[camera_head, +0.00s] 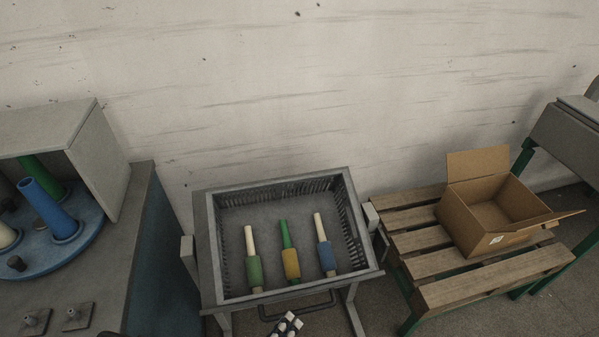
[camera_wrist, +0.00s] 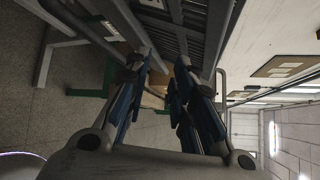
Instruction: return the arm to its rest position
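My gripper (camera_wrist: 158,84) shows in the wrist view, with its two blue-padded fingers apart and nothing visible between them. A small white and dark piece, likely part of my arm (camera_head: 287,325), shows at the bottom of the head view, just in front of the grey crate (camera_head: 208,250). The rest of my arm is out of the head view. In the crate lie a green-wound bobbin (camera_head: 254,272), a yellow-wound bobbin on a green tube (camera_head: 291,264) and a blue-wound bobbin (camera_head: 327,258), side by side and apart from my gripper.
An open cardboard box (camera_head: 470,228) sits on a wooden slatted stand (camera_head: 500,290) at right. At left, a grey machine (camera_head: 130,215) holds a blue turntable (camera_head: 70,258) with upright tubes. The crate's frame is close to my gripper in the wrist view.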

